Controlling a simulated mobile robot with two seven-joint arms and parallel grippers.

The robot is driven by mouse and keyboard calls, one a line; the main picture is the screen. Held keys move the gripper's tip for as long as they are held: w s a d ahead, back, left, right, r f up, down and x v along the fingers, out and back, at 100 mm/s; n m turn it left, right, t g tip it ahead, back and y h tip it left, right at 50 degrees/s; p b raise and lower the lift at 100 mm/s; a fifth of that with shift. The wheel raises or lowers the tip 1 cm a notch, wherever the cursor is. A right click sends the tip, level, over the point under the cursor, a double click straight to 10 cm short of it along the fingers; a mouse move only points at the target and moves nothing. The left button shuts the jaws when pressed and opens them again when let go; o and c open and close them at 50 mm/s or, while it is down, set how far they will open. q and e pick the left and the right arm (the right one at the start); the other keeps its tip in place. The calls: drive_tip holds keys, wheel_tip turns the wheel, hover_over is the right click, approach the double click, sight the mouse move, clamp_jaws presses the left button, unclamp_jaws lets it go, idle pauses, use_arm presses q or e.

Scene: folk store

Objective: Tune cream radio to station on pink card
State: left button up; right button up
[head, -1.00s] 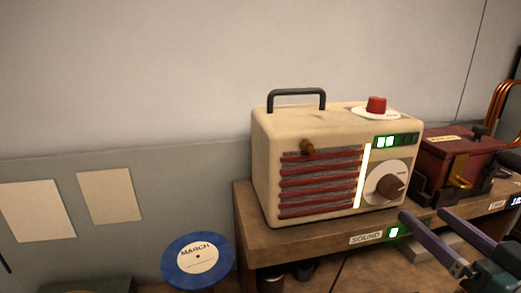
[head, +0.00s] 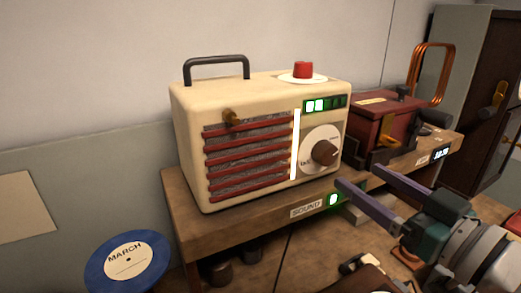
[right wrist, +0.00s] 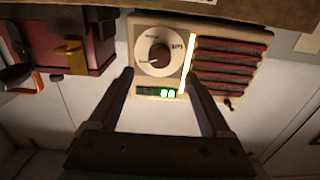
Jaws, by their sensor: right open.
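The cream radio (head: 240,88) stands on a wooden shelf in the head view. Its brown tuning knob (head: 325,152) sits on a white dial at the right of its front, beside a lit vertical strip (head: 295,145). Two of the small panel lights (head: 325,104) above the dial glow green. A red knob (head: 303,69) is on top. My right gripper (head: 358,194) is open and empty, in front of and below the dial. In the right wrist view the dial knob (right wrist: 159,55) appears between the open fingers (right wrist: 160,85), apart from them. I see no pink card. My left gripper is not in view.
The wooden shelf (head: 250,218) carries a "SOUND" label and a green light (head: 333,199). A dark red box (head: 385,118) with a copper coil (head: 433,70) behind it stands right of the radio. A blue "MARCH" record (head: 127,262) is at lower left. A dark door stands far right.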

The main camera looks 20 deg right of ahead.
sight(330, 156)
drive_tip(key=w+b, duration=0.1)
drive_tip(key=w, duration=0.1)
drive_tip(key=w+b, duration=0.1)
drive_tip(key=w, duration=0.2)
drive_tip(key=w+b, duration=0.2)
drive_tip(key=shift+w+a+f, duration=0.1)
drive_tip(key=shift+w+a, duration=0.2)
drive_tip(key=shift+w, duration=0.2)
drive_tip(key=c, duration=0.8)
drive_tip(key=shift+c, duration=0.3)
